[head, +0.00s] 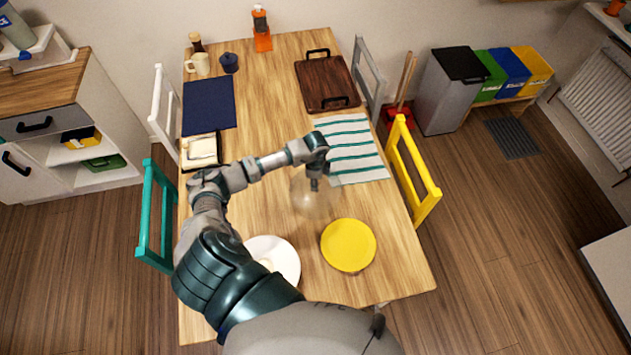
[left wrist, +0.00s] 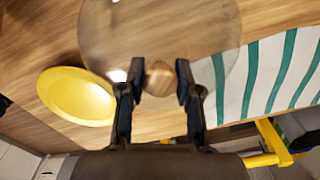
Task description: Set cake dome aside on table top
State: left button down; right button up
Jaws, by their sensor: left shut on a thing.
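The clear cake dome (head: 312,205) is over the middle of the wooden table (head: 270,110), between the striped cloth and the yellow plate. My left gripper (head: 314,185) is above it, shut on its round wooden knob. In the left wrist view the fingertips (left wrist: 159,84) are on both sides of the knob (left wrist: 159,78), with the transparent dome (left wrist: 205,35) beyond. I cannot tell whether the dome's rim touches the table. A white plate (head: 288,256) at the near left is partly hidden by my left arm. My right gripper is not in view.
A yellow plate (head: 348,245) lies near the dome, and the striped cloth (head: 355,150) lies behind it. A dark wooden tray (head: 327,83), a navy mat (head: 209,104) and a mug (head: 198,64) are farther back. Bare table shows right of the yellow plate.

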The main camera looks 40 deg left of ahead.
pick_arm(q)
jog(key=shift+f, duration=0.3)
jog(key=c, duration=0.8)
grip_release()
jog(key=shift+r, duration=0.1)
notch_tip(320, 180, up, 12)
jog(key=b, duration=0.1)
